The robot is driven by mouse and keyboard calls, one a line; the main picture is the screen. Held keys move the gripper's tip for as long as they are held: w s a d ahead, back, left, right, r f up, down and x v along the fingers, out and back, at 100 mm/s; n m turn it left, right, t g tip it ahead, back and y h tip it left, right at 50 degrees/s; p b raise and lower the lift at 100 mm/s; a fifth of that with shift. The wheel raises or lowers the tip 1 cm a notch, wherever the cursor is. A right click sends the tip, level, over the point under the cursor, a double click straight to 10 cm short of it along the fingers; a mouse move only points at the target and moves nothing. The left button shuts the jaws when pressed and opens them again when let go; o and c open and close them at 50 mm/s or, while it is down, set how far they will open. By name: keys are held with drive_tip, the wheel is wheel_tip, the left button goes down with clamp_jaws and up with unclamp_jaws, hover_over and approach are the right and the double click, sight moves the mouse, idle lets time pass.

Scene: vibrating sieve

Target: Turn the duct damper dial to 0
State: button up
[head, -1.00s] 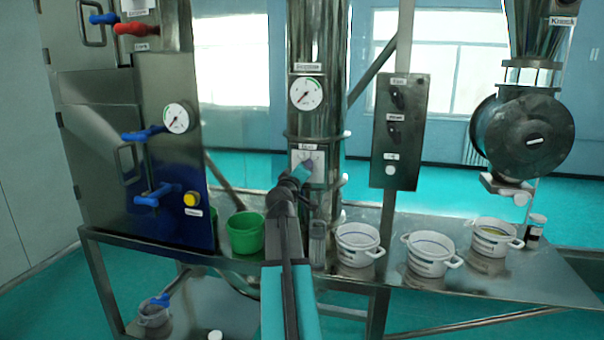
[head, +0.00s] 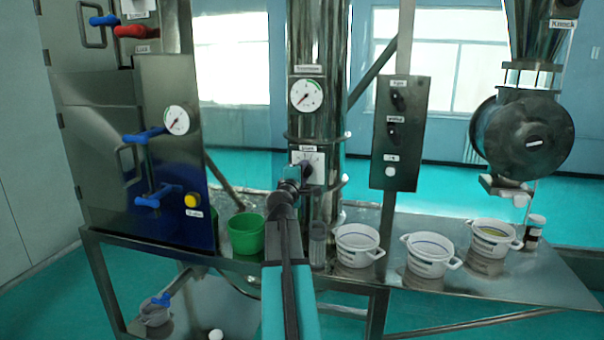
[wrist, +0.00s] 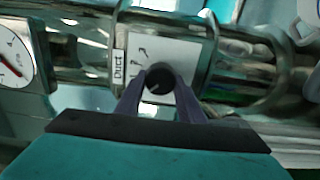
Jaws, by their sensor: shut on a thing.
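The duct damper dial is a round dark knob (wrist: 159,80) on a white plate, which also shows in the head view (head: 318,160) on the front of the steel column. A label reading "Duct" (wrist: 118,68) sits beside the plate in the wrist view. My gripper (wrist: 159,76) has its two dark fingers closed on opposite sides of the knob. A faint light mark shows on the knob face. Some scale marks show on the plate, but I cannot read the pointed-to number. In the head view my gripper (head: 303,170) covers part of the plate and the knob.
A round gauge (head: 306,95) is above the dial on the column. A dark switch panel (head: 400,132) hangs to the right. A green cup (head: 246,233) and white pots (head: 357,245) stand on the bench below. A cabinet with blue handles (head: 154,195) is at left.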

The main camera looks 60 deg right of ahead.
drive_tip(key=shift+o, duration=0.2)
drive_tip(key=shift+s+d+r, duration=0.1)
drive_tip(key=shift+s+d, duration=0.05)
drive_tip(key=shift+s, duration=0.05)
drive_tip(key=o, duration=1)
drive_tip(key=shift+o, duration=0.2)
drive_tip(key=shift+w, duration=0.1)
drive_tip(key=b+v, duration=0.1)
drive_tip(key=v, duration=0.7)
